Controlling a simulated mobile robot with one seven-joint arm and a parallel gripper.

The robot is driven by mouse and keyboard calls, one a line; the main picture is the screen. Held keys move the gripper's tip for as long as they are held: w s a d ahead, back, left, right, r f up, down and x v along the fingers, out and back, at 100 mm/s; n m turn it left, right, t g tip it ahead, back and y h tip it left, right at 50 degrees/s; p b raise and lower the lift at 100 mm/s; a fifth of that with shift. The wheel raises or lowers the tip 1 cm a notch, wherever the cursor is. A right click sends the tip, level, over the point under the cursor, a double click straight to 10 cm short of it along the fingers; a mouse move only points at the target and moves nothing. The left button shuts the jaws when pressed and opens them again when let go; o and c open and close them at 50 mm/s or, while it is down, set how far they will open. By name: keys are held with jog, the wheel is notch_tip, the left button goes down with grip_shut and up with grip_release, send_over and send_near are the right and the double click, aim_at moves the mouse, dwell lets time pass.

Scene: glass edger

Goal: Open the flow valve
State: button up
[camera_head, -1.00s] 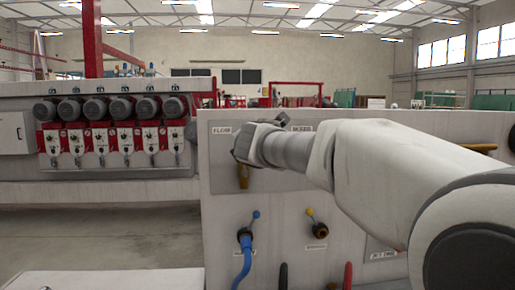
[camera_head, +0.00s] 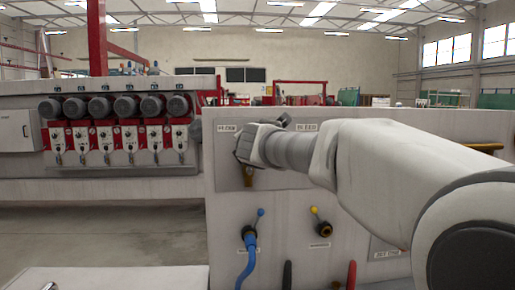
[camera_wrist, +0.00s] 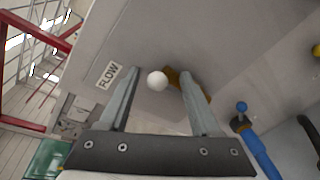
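The flow valve shows as a brass piece (camera_head: 249,176) under the FLOW label (camera_head: 227,128) on the white panel, partly hidden behind my wrist in the head view. In the wrist view, a white ball knob (camera_wrist: 157,81) lies between my two fingers, and the brass valve part (camera_wrist: 194,86) shows partly behind the right finger. The FLOW label (camera_wrist: 107,74) is left of the fingers. My gripper (camera_wrist: 159,73) is open, with a gap on both sides of the knob. I cannot tell how deep the knob sits between the fingertips.
Below are a blue-handled valve with a blue hose (camera_head: 249,262) and a yellow-handled valve (camera_head: 319,225). A row of grey motors (camera_head: 125,106) stands at left. Open floor (camera_head: 110,232) lies left of the panel.

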jog(key=shift+s+d+r, duration=0.2)
jog(key=shift+s+r, duration=0.05)
jog(key=shift+s, duration=0.25)
jog(key=p+v, duration=0.1)
jog(key=v, duration=1.5)
jog(key=shift+s, duration=0.15)
jog(key=shift+f, duration=0.15)
